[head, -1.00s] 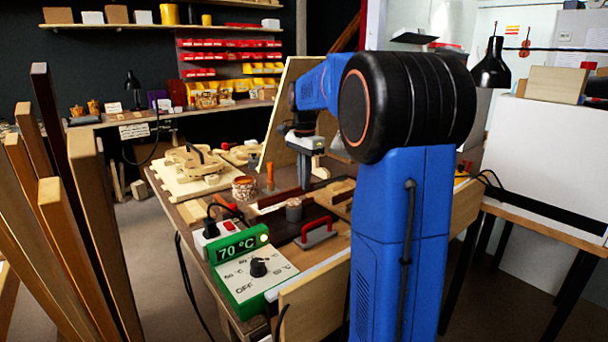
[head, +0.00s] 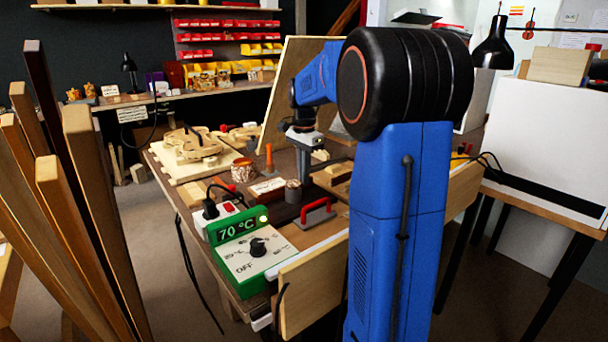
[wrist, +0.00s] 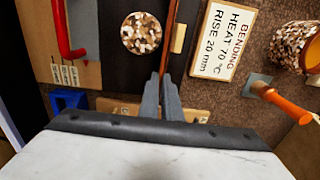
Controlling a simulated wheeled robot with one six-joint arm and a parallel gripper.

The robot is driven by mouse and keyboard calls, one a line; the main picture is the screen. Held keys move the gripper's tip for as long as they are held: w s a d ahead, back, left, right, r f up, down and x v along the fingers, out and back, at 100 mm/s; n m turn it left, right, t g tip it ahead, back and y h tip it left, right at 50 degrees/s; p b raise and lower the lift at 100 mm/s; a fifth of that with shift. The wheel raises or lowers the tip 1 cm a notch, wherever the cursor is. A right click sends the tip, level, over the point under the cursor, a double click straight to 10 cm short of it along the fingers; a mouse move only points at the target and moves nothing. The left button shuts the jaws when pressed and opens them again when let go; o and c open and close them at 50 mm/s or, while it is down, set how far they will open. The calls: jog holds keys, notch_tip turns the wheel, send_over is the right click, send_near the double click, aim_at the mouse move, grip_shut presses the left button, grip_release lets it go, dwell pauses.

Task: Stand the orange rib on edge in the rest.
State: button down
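The orange rib (wrist: 171,40) shows in the wrist view as a thin orange-brown strip seen edge-on, running from my fingertips to the top edge. My gripper (wrist: 163,85) has its fingers close together on either side of its near end. In the head view my gripper (head: 304,172) hangs over the bench, and the rib is hard to make out there. A narrow pale wooden piece with a brown border (wrist: 179,38) lies just right of the rib; I cannot tell whether it is part of the rest.
A speckled-topped cylinder (wrist: 141,32) stands just left of the rib. A red handle (wrist: 72,45) and blue block (wrist: 68,100) are farther left. The bending sign (wrist: 222,42), orange-handled tool (wrist: 280,101) and speckled pot (wrist: 297,45) are right. The green heater controller (head: 240,226) stands in front.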

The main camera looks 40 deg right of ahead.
jog(key=c, duration=1.9)
grip_release()
notch_tip(320, 180, up, 17)
jog(key=shift+r, duration=0.2)
